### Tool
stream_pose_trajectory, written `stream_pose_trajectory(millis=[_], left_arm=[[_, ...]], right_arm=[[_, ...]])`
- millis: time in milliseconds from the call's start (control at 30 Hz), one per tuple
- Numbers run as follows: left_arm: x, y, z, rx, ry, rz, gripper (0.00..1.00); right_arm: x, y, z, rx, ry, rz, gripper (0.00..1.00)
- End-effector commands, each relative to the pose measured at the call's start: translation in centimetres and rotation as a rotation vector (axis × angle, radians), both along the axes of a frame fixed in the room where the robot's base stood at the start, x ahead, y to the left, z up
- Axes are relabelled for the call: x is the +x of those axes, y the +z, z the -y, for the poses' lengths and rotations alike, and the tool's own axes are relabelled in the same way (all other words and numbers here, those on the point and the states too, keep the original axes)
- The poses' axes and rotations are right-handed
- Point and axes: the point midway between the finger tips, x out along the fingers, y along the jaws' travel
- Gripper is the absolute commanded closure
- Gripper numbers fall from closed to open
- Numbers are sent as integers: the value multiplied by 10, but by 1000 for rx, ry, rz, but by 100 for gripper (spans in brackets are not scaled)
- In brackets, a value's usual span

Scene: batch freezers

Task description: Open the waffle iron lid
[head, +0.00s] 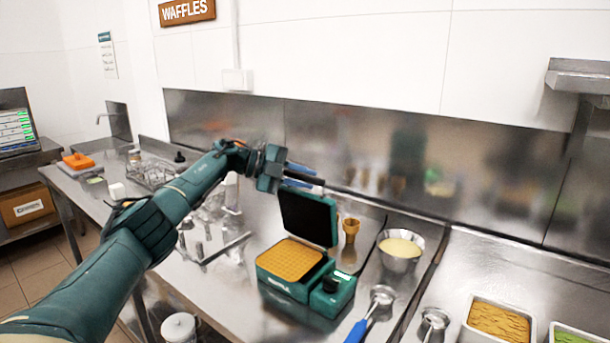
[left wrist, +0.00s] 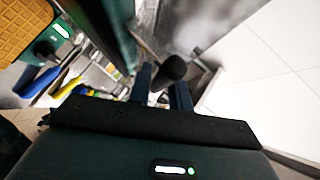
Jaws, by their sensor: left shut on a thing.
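The green waffle iron (head: 290,286) stands on the steel counter. Its lid (head: 308,218) is raised close to upright, with the dark inner plate facing the front. A golden waffle grid (head: 290,259) lies in the base, and it also shows in the left wrist view (left wrist: 22,30). My left gripper (head: 303,176) is at the top edge of the lid, its blue fingers shut on the black lid handle. In the left wrist view the dark round handle (left wrist: 172,69) sits between the blue fingers. My right gripper is not in view.
A bowl of batter (head: 400,249) and a waffle cone (head: 351,228) stand right of the iron. A blue-handled scoop (head: 368,315) lies in front of the bowl. The steel backsplash (head: 400,160) rises behind. Trays of food (head: 498,320) are at the lower right.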

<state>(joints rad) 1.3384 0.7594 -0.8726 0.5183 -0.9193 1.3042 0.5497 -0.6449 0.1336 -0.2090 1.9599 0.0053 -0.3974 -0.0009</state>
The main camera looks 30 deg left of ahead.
Motion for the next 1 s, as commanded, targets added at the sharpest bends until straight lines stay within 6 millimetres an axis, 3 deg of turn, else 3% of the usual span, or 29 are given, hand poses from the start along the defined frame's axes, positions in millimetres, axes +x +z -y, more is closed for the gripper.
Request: stream_pose_trajectory(millis=[600,633,800,1000], left_arm=[[-3,-3,0,4,0,-53,100],[-3,-3,0,4,0,-53,78],[-3,-3,0,4,0,-51,64],[-3,-2,0,4,0,-49,64]], right_arm=[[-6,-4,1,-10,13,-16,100],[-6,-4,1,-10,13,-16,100],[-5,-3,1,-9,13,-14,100],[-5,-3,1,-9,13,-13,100]])
